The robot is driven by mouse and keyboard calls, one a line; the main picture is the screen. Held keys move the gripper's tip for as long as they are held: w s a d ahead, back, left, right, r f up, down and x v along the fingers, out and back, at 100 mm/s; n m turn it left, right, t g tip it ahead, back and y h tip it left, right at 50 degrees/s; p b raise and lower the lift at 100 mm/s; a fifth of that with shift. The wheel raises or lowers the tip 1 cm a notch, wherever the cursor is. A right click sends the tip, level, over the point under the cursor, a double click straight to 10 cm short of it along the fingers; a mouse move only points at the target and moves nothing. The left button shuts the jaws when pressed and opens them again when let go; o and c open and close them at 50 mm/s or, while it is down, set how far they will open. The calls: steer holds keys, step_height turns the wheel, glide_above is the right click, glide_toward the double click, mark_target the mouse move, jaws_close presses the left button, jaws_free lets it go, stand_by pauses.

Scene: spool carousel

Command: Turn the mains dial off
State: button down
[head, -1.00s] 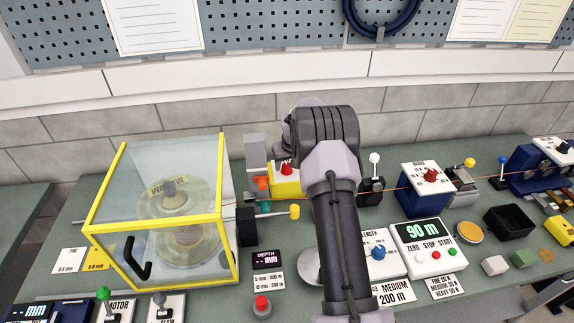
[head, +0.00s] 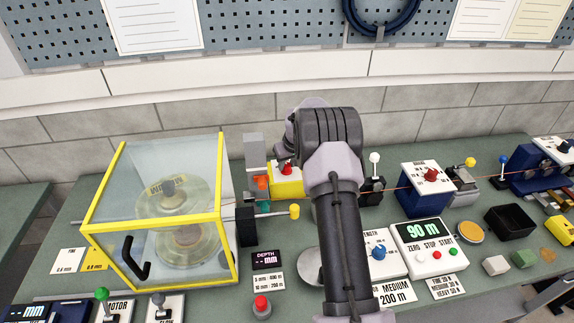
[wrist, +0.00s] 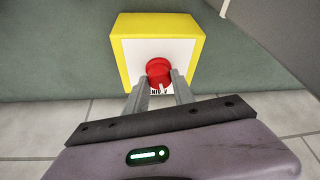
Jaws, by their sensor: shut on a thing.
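The mains dial is a red round knob (wrist: 159,72) on the white face of a yellow box (wrist: 122,24). In the wrist view my gripper (wrist: 159,80) has one finger on each side of the knob and is shut on it. A small pale mark shows on the knob's near edge, and the lettering below it is partly covered by the fingers. In the head view the red knob (head: 286,168) and the yellow box (head: 284,188) stand just left of my arm, which hides part of the box. My fingers are hard to make out there.
A yellow-framed clear guard (head: 228,238) over a spool stands to the left. A yellow-tipped lever (head: 294,211) sits close in front of the box. The wall is behind.

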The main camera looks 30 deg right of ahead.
steer(key=n+y+b, duration=0.1)
steer(key=n, duration=0.2)
steer(key=shift+d, duration=0.15)
steer(key=shift+n+y, duration=0.6)
steer(key=shift+n, duration=0.8)
steer(key=c, duration=1.1)
jaws_free()
steer(key=shift+o, duration=0.2)
steer(key=shift+r, duration=0.1)
steer(key=p+v, duration=0.2)
steer(key=v, duration=1.5)
